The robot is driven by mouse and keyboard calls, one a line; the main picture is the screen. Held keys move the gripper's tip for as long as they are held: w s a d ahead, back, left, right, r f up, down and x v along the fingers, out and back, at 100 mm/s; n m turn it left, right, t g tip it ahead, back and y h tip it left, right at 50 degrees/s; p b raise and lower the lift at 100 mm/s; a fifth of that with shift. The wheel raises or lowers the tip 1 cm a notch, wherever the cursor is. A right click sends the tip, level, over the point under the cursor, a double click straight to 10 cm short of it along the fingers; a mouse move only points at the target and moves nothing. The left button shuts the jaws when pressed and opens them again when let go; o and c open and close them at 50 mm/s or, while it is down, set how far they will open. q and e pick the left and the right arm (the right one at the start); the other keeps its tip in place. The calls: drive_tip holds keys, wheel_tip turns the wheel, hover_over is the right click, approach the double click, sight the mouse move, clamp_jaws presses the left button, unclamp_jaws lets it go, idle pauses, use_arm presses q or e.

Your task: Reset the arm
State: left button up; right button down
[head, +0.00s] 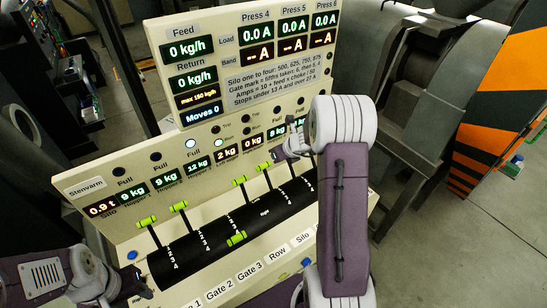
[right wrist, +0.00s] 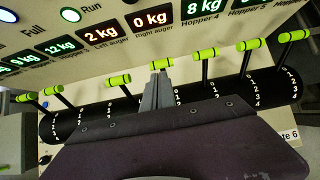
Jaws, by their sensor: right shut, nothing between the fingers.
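My right arm reaches over the control panel from the lower right in the head view. Its gripper (head: 280,154) is partly hidden behind my wrist there. In the right wrist view the right gripper (right wrist: 158,78) is shut and empty. Its fingertips are just below a green lever handle (right wrist: 162,64); I cannot tell whether they touch it. My left arm is at the lower left of the head view, with its gripper (head: 136,287) near the panel's lower left corner; its jaws are not clear.
A cream control panel (head: 110,215) has several green-handled levers on a black numbered drum (head: 205,240). One handle (head: 236,239) sits lower than its neighbours in the head view. An upright display board (head: 215,60) stands behind. Open floor (head: 430,250) lies to the right.

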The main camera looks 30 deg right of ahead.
drive_tip(key=s+a+f+n+g+y+b, duration=0.1)
drive_tip(key=s+a+f+n+g+b, duration=0.1)
drive_tip(key=s+a+f+n+b, duration=0.4)
drive_tip(key=s+a+f+n+g+y+b, duration=0.1)
drive_tip(key=s+a+f+n+g+b, duration=0.15)
drive_tip(key=s+a+n, duration=0.55)
use_arm(q)
wheel_tip(320, 180, down, 15)
drive_tip(key=b, duration=0.6)
drive_tip(key=shift+s+r, duration=0.15)
use_arm(e)
drive_tip(key=s+a+f+n+g+h, duration=0.1)
drive_tip(key=s+f+n, duration=0.2)
drive_tip(key=n, duration=0.7)
drive_tip(key=s+a+f+n+g+h, duration=0.1)
drive_tip(key=s+f+n, duration=0.2)
drive_tip(key=s+n, duration=0.5)
drive_tip(key=n, duration=0.2)
drive_tip(key=shift+f+n, duration=0.4)
use_arm(q)
drive_tip(key=shift+a, duration=0.1)
use_arm(e)
drive_tip(key=shift+s, duration=0.1)
use_arm(q)
drive_tip(key=shift+s, duration=0.15)
use_arm(e)
drive_tip(key=shift+s, duration=0.1)
